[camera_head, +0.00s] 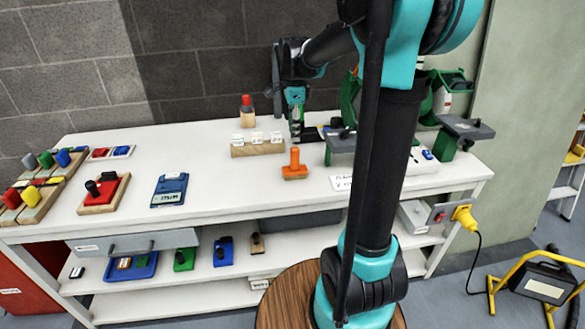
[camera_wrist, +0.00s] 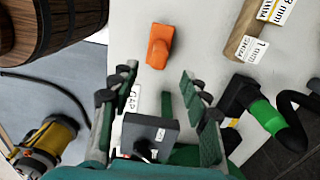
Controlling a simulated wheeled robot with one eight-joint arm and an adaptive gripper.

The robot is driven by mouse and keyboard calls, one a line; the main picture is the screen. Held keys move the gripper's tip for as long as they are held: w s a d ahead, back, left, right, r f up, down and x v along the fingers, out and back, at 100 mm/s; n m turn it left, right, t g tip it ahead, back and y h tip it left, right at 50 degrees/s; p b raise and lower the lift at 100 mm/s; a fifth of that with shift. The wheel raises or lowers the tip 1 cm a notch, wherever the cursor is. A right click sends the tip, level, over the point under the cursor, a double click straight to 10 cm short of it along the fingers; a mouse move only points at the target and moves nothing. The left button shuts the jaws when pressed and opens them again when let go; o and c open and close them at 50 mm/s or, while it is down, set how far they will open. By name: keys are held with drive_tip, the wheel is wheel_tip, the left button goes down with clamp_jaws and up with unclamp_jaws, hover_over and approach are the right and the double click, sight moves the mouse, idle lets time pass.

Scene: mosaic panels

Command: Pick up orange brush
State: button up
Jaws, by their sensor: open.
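The orange brush (camera_head: 295,166) stands on the white bench top, with its handle up, near the front edge behind my arm's left side. In the wrist view the orange brush (camera_wrist: 159,46) lies ahead of my gripper, seen from above, a little left of the middle between the fingers. My gripper (camera_head: 297,130) hangs over the bench behind the brush in the head view.
A wooden block with labels (camera_head: 257,147) stands left of the brush. A grey and green vise-like tool (camera_head: 462,130) is on the right. A blue device (camera_head: 170,190) and a red block with a black knob (camera_head: 104,192) lie further left.

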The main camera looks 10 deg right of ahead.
sight(295, 159)
wheel_tip(295, 159, down, 12)
drive_tip(key=shift+d, duration=0.1)
idle(0.5)
drive_tip(key=shift+c, duration=0.5)
clamp_jaws()
